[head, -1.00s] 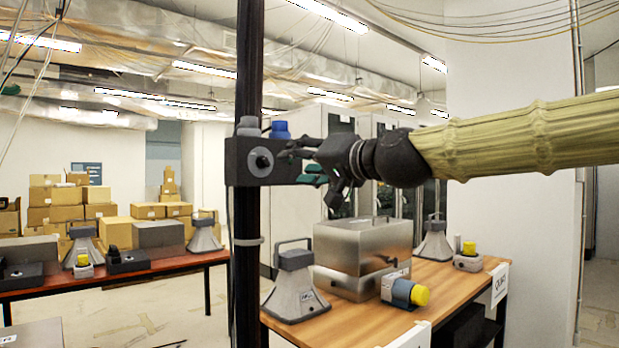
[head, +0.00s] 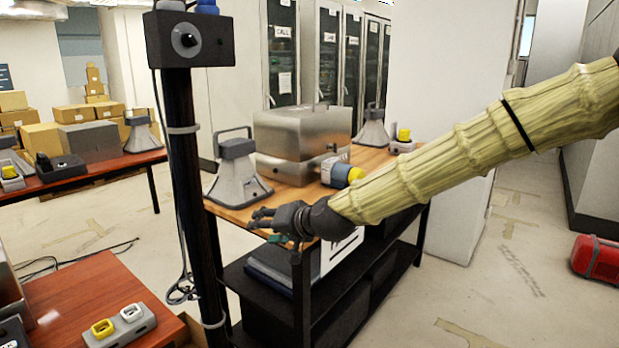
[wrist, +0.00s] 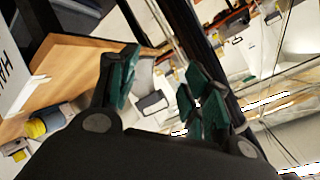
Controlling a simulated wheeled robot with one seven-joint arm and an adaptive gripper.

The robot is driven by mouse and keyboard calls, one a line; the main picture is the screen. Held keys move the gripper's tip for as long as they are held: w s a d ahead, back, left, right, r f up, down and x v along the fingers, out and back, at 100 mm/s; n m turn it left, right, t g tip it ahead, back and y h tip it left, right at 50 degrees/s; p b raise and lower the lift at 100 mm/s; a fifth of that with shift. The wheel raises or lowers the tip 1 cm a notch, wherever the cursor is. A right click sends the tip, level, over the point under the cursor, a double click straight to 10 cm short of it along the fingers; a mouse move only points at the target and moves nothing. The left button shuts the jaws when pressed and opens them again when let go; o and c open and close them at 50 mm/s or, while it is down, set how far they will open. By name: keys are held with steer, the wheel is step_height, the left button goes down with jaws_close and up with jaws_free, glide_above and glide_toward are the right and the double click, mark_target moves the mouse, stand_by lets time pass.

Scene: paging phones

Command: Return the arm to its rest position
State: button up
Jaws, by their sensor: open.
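My gripper (head: 268,224) is at the end of my arm, which is covered in a yellow-green sleeve and reaches in from the right in the head view. It hangs in front of the near edge of the wooden table (head: 237,212), to the right of the black post. In the wrist view my gripper (wrist: 155,85) shows its green-padded fingers spread apart with nothing between them. The far ends of the fingers are hard to make out in the head view.
A black post with a dark box (head: 190,39) stands just left of my gripper. A grey horn-shaped device (head: 237,170), a metal case (head: 300,140) and a blue-yellow cylinder (head: 342,173) are on the table. A red cylinder (head: 597,257) lies at the right. Floor (head: 500,290) is open at lower right.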

steer(key=s+d+f+g+h, duration=0.15)
steer(key=s+d+f, duration=0.4)
steer(key=f, duration=0.75)
steer(key=s+d+f+g+h, duration=0.15)
steer(key=s+d+f, duration=0.35)
steer(key=f, duration=0.7)
steer(key=s+d+f+g+h, duration=0.1)
steer(key=s+d+f+h, duration=0.15)
steer(key=s+f, duration=0.75)
steer(key=s+d+f+g+h, duration=0.2)
steer(key=s+d+f, duration=0.7)
steer(key=s, duration=0.4)
steer(key=s+d+f+g+h, duration=0.1)
steer(key=s+d+f+g, duration=0.1)
steer(key=s+d+f, duration=0.7)
steer(key=s+d, duration=0.1)
steer(key=s, duration=0.3)
steer(key=shift+s+d+g+h, duration=0.3)
steer(key=shift+s+g+h, duration=0.05)
steer(key=shift+g, duration=0.05)
